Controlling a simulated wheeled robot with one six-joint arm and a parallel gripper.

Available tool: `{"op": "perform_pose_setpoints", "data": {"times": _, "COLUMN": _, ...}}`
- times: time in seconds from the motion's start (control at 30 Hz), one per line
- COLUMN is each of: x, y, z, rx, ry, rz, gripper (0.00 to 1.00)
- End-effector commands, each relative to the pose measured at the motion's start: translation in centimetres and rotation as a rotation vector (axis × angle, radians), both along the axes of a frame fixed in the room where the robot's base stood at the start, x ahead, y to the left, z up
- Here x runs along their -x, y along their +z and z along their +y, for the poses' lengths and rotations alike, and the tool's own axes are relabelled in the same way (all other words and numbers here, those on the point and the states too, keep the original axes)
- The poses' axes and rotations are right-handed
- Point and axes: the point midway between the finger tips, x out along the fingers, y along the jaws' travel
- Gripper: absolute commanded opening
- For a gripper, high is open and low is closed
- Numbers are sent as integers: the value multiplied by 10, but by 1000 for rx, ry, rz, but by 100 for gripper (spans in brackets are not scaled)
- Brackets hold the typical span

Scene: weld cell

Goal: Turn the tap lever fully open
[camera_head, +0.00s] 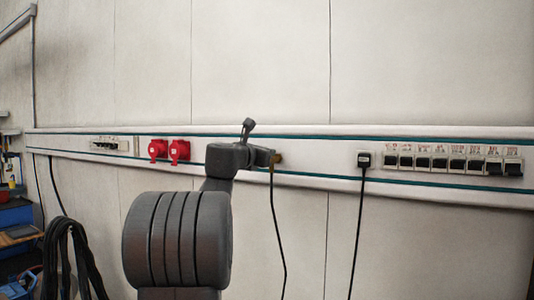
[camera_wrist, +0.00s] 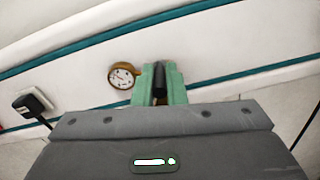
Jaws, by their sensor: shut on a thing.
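My gripper (camera_head: 265,157) is at the wall rail in the head view, small and partly hidden by my arm. In the wrist view its green fingertips (camera_wrist: 160,86) are shut on a dark narrow piece (camera_wrist: 159,77). I cannot tell for sure that this piece is the tap lever. A round brass-rimmed fitting with a pale marked face (camera_wrist: 123,76) is beside the fingertips, apart from them. A small brass part (camera_head: 278,158) shows just right of my gripper in the head view. The lever's angle cannot be made out.
A white rail (camera_head: 310,160) with teal stripes runs along the wall. Red sockets (camera_head: 168,150) are to the left, a black plug (camera_head: 363,159) with a hanging cord and several switches (camera_head: 455,163) to the right. A dark cord (camera_head: 277,225) hangs below my gripper.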

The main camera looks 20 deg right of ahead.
Motion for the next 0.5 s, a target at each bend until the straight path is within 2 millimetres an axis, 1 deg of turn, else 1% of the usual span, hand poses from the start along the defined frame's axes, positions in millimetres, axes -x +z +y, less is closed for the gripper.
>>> {"op": "perform_pose_setpoints", "data": {"times": 0.33, "x": 0, "y": 0, "z": 0, "rx": 0, "ry": -3, "rz": 0, "gripper": 0}}
{"op": "perform_pose_setpoints", "data": {"times": 0.37, "x": 0, "y": 0, "z": 0, "rx": 0, "ry": -3, "rz": 0, "gripper": 13}}
{"op": "perform_pose_setpoints", "data": {"times": 0.4, "x": 0, "y": 0, "z": 0, "rx": 0, "ry": -3, "rz": 0, "gripper": 21}}
{"op": "perform_pose_setpoints", "data": {"times": 0.47, "x": 0, "y": 0, "z": 0, "rx": 0, "ry": -3, "rz": 0, "gripper": 33}}
{"op": "perform_pose_setpoints", "data": {"times": 0.5, "x": 0, "y": 0, "z": 0, "rx": 0, "ry": -3, "rz": 0, "gripper": 33}}
